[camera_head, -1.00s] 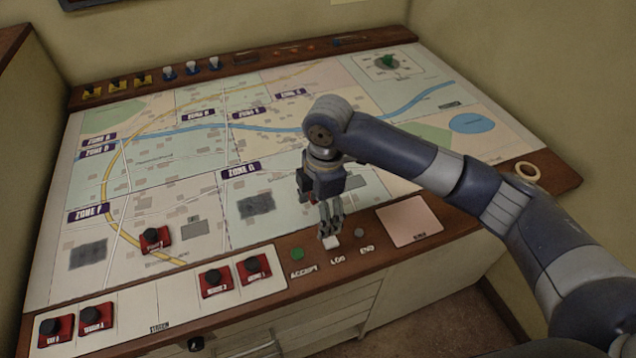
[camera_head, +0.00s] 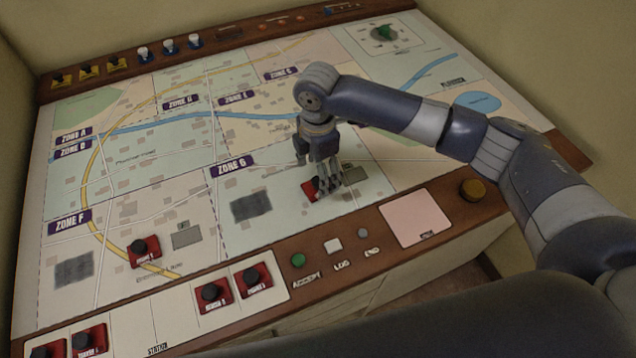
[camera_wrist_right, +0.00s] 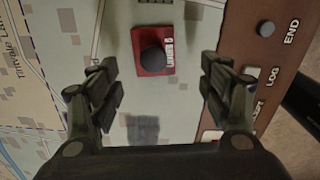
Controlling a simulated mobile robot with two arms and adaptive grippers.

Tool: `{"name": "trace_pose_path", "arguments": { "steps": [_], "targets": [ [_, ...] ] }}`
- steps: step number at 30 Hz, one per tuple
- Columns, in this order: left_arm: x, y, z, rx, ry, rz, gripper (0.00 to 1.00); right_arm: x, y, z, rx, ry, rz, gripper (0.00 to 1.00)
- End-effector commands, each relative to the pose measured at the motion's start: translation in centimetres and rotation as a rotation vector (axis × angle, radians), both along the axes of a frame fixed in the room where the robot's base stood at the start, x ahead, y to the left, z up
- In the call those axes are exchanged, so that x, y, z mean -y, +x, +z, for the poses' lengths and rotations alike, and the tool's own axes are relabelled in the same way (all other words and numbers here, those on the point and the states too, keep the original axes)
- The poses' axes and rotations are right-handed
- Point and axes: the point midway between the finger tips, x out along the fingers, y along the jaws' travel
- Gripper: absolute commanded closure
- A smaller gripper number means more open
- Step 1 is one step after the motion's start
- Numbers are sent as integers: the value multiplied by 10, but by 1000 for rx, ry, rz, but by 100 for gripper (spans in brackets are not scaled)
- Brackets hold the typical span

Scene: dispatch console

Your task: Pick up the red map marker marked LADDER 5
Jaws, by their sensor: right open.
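A red map marker with a dark round knob (camera_wrist_right: 152,60) lies on the map in the right wrist view. Its white side label is small and blurred, and seems to end in 5. In the head view the same red marker (camera_head: 310,189) is mostly hidden behind my right gripper. My right gripper (camera_head: 325,190) is open, low over the map's right part. In the wrist view its two fingers (camera_wrist_right: 160,85) stand apart on either side of the marker, with nothing between the fingertips. My left gripper is not in view.
Other red markers stand on the map (camera_head: 145,252) and on the front strip (camera_head: 212,294), (camera_head: 255,280). The console edge holds a green ACCEPT button (camera_head: 298,260), a white LOG button (camera_head: 333,246) and a grey END button (camera_head: 363,233).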

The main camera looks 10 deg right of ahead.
Motion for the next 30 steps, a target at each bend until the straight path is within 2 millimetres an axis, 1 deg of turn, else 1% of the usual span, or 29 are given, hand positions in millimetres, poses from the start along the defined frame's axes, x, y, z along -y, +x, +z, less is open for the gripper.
{"name": "trace_pose_path", "arguments": {
  "steps": [2, 5, 9, 12, 14, 17, 21, 22, 23, 24, 26, 27, 28, 30],
  "targets": [
    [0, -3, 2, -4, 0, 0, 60, 0, 1, -4, 1, 0, 0, 28],
    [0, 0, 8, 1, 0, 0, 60, 1, 2, -13, -1, 0, -2, 28],
    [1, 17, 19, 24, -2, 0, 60, 4, 7, -33, -2, -2, -2, 28],
    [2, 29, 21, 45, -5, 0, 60, 3, 6, -48, -2, -1, 0, 28],
    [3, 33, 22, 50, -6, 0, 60, 3, 6, -52, 0, 0, 0, 28],
    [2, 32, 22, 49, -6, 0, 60, 3, 6, -56, 1, 0, 1, 28],
    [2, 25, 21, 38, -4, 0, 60, 3, 6, -56, 1, 0, 1, 28],
    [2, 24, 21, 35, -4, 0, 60, 3, 6, -56, 1, 0, 1, 31],
    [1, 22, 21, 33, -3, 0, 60, 3, 6, -56, 1, 0, 1, 37],
    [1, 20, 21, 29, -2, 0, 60, 3, 7, -56, 1, 0, 1, 46],
    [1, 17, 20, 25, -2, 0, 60, 3, 7, -56, 1, 0, 1, 60],
    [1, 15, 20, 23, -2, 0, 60, 3, 7, -56, 1, 0, 0, 69],
    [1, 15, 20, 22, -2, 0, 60, 3, 7, -56, 1, 0, 0, 76],
    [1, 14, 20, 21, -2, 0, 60, 3, 7, -56, 1, 0, 0, 77]
  ]
}}
